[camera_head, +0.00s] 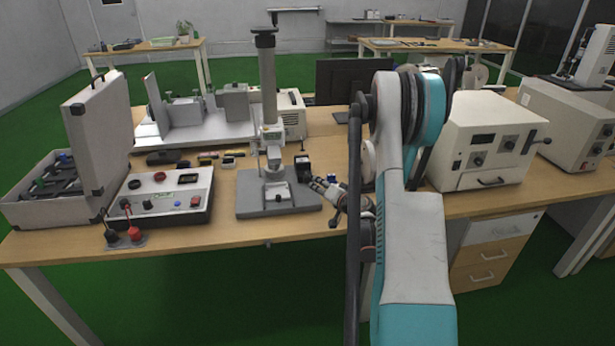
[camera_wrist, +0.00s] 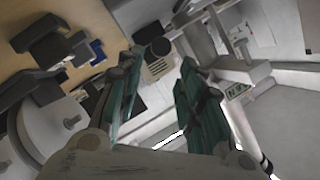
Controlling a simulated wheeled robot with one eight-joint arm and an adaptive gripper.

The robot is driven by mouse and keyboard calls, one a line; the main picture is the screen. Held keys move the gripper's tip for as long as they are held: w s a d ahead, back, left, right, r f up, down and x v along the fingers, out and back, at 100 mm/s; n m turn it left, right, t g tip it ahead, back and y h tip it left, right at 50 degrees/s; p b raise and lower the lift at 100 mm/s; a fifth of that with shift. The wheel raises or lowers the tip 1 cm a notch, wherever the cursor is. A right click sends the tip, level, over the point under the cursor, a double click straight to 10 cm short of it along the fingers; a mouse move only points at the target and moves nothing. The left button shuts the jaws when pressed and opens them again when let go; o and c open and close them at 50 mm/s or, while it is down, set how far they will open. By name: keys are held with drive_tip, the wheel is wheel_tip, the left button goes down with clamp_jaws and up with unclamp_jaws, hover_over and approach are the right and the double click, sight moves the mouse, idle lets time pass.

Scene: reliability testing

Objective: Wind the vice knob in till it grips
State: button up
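A test stand (camera_head: 278,202) with a grey base and a tall column stands on the middle of the bench. A small grey clamp-like part (camera_head: 275,160), perhaps the vice, sits low on it. I cannot make out its knob for certain. My gripper (camera_head: 324,202) is just right of the stand's base, at bench-top height near the front edge, partly hidden by my arm. In the wrist view my gripper (camera_wrist: 160,66) shows two teal-backed fingers spread apart, with nothing held between them. Pale metal parts (camera_wrist: 240,60) show beyond the right finger.
A small black block (camera_head: 303,169) stands close to my gripper. A control box (camera_head: 163,192) and an open grey case (camera_head: 98,115) are at left. A metal fixture (camera_head: 200,132) is behind. A cream instrument (camera_head: 485,140) stands right of my arm. Free room is narrow around the gripper.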

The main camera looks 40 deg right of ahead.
sight(309, 180)
drive_tip(key=b+x, duration=0.3)
drive_tip(key=x, duration=0.7)
drive_tip(key=shift+w+f, duration=0.2)
drive_tip(key=shift+w+d+b, duration=0.15)
drive_tip(key=shift+w+b, duration=0.15)
drive_tip(key=shift+w, duration=0.1)
drive_tip(key=c, duration=0.8)
